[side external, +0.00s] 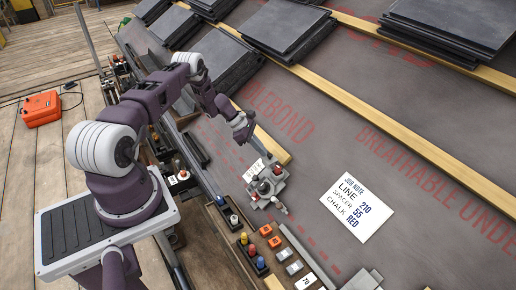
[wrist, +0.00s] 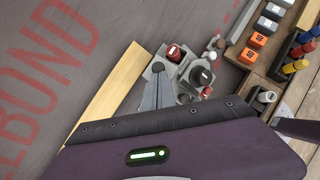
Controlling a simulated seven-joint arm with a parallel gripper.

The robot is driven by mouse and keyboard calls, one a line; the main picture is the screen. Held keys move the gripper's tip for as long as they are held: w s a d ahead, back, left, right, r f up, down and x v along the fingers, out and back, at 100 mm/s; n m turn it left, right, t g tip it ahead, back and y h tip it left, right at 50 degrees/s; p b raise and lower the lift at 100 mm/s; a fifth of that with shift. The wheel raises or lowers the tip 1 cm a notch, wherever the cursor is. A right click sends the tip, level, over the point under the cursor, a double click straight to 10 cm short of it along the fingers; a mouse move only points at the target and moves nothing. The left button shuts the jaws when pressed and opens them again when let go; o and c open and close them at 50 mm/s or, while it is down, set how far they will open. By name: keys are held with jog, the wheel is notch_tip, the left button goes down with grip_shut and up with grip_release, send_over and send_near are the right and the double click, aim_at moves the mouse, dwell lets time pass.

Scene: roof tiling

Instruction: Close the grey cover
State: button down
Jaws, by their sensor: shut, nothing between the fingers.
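A grey fixture (side external: 267,185) with red and dark knobs sits on the dark roof sheet, right of the tool ledge. It also shows in the wrist view (wrist: 186,70), just beyond my fingers. I cannot tell which part is the grey cover or how far it stands open. My gripper (side external: 249,143) is above and behind the fixture in the side view. In the wrist view my gripper (wrist: 160,78) has its fingers together and empty, overlapping the fixture's left part. I cannot tell whether they touch it. The fixture's near part is hidden behind my wrist.
A wooden batten (side external: 272,145) lies beside the fixture. Orange and grey blocks (side external: 276,242) and coloured bottles (side external: 250,251) line the ledge. A job note (side external: 358,207) lies on the sheet to the right. Slate stacks (side external: 290,25) stand at the back. The sheet between is clear.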

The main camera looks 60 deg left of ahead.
jog(key=d, duration=0.6)
jog(key=shift+s, duration=0.1)
